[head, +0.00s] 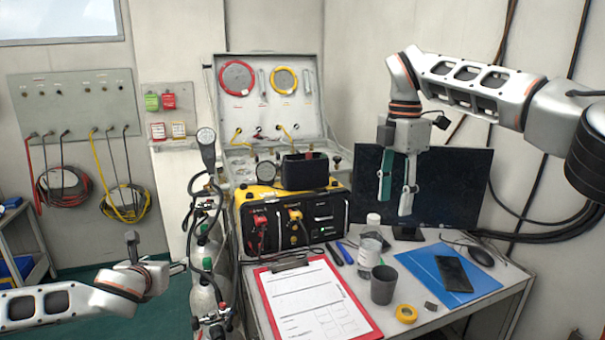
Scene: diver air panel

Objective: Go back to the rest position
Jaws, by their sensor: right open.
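My right gripper (395,207) hangs in the air at the right, in front of the dark monitor (450,180) and above the table. Its two fingers, one with a green face, point down and stand apart with nothing between them. My left arm comes in low at the left, and its end (150,272) is beside the gas cylinders. The fingers of the left gripper cannot be made out clearly there.
The table (420,325) holds a red clipboard (315,300), a clear bottle (369,252), a grey cup (384,285), yellow tape (406,313), and a blue folder (440,275) with a phone. The yellow-black air panel (290,225) stands behind. Cylinders (205,290) with hoses stand left of the table.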

